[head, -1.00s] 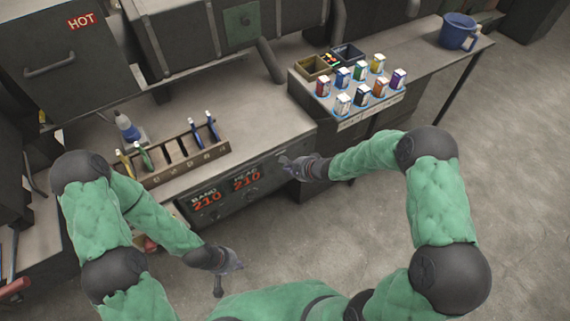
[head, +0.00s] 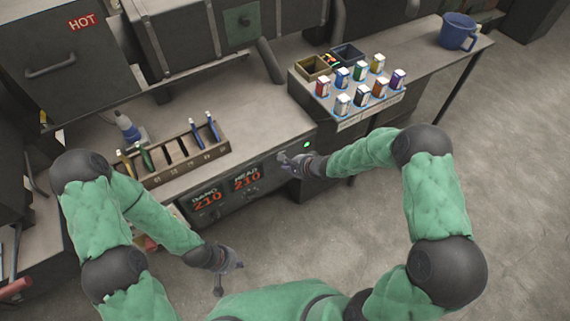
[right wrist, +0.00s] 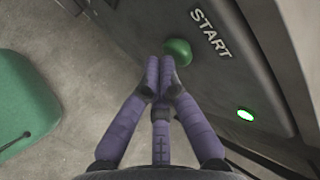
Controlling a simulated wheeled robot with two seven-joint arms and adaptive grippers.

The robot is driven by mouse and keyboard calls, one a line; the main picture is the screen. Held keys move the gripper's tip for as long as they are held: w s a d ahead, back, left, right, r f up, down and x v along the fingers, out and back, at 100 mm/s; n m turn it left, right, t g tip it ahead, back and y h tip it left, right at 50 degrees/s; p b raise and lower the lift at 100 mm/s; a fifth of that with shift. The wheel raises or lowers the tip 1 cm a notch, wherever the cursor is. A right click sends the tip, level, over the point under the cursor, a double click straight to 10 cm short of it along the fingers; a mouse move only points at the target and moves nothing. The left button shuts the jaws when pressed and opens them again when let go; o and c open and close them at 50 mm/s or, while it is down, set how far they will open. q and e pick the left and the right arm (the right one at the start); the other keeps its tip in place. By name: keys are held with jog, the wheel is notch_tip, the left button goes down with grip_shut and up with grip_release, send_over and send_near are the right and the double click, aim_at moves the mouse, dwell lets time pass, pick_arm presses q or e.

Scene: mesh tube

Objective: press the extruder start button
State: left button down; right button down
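The green start button (right wrist: 178,52) is in the right wrist view, on the dark panel beside the word START. My right gripper (right wrist: 164,66) is shut and empty, its fingertips together at the button's lower edge and partly covering it. I cannot tell whether they press it in. In the head view my right gripper (head: 285,160) is at the right end of the panel front and the button is hidden. A green light (right wrist: 245,115) glows on the panel, also in the head view (head: 307,144). My left gripper (head: 229,273) hangs open and empty before the bench.
The panel front shows red 210 readouts (head: 247,180). A wooden rack (head: 185,157) with several pens or tools stands on the bench. Several small cartons (head: 362,96) and open bins stand to the right, with a blue jug (head: 458,32) farther off. The floor at right is clear.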

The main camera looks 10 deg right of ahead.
jog(key=shift+d+r, duration=0.1)
jog(key=shift+s+d+p, duration=0.2)
jog(key=shift+s, duration=0.35)
jog(key=shift+s+d+p, duration=0.15)
jog(key=shift+s, duration=0.4)
jog(key=s, duration=0.1)
jog(key=s+d+p, duration=0.1)
jog(key=s, duration=0.1)
jog(key=s+p, duration=0.1)
jog(key=shift+s+d, duration=0.35)
jog(key=shift+s, duration=0.05)
dwell(0.7)
jog(key=s+a+f+n+g, duration=0.2)
jog(key=s+f+n, duration=0.1)
jog(key=s, duration=0.4)
jog(key=s+a+f+n+g+h, duration=0.1)
jog(key=s+a+f+n+g, duration=0.1)
jog(key=s+n, duration=0.3)
jog(key=s+a+f+n+g, duration=0.2)
jog(key=s+f+n+g, duration=0.1)
jog(key=s, duration=0.5)
jog(key=shift+s+f+n+h, duration=0.3)
jog(key=shift+s+f+n, duration=0.15)
jog(key=shift+n, duration=0.55)
